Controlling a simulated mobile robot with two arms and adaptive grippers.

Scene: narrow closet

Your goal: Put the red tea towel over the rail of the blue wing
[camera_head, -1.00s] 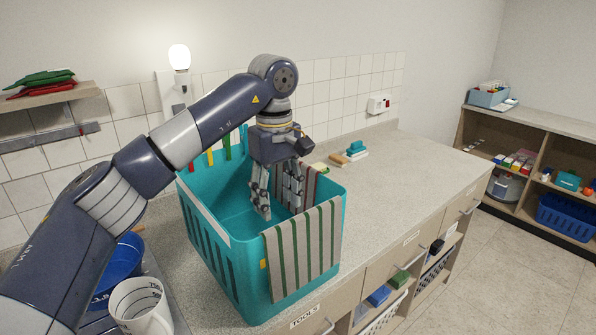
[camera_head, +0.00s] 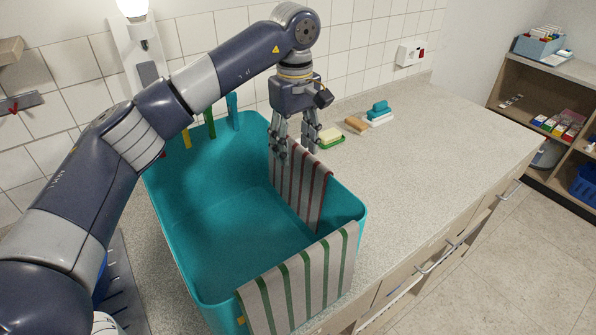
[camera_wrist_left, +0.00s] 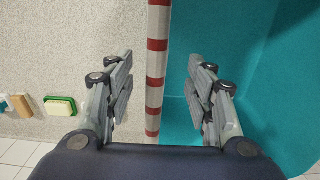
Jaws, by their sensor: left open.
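The red-striped tea towel (camera_head: 305,195) hangs over the right-hand rim of a teal basket (camera_head: 170,215) on the counter. My left gripper (camera_head: 296,150) is open above that rim, pointing down. In the left wrist view, the towel's folded top edge (camera_wrist_left: 157,105) runs between the open fingers (camera_wrist_left: 160,65), with a gap on both sides. A green-striped towel (camera_head: 305,280) hangs over the basket's near rim. I cannot make out a rail of a blue wing in these views. My right gripper is not in view.
Blue (camera_head: 232,110), green (camera_head: 210,122) and yellow (camera_head: 186,138) strips stand at the basket's back side. A green-and-yellow sponge (camera_head: 330,138), a brown block (camera_head: 355,125) and a teal-and-white item (camera_head: 380,113) lie behind the gripper. The counter (camera_head: 440,155) to the right is clear.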

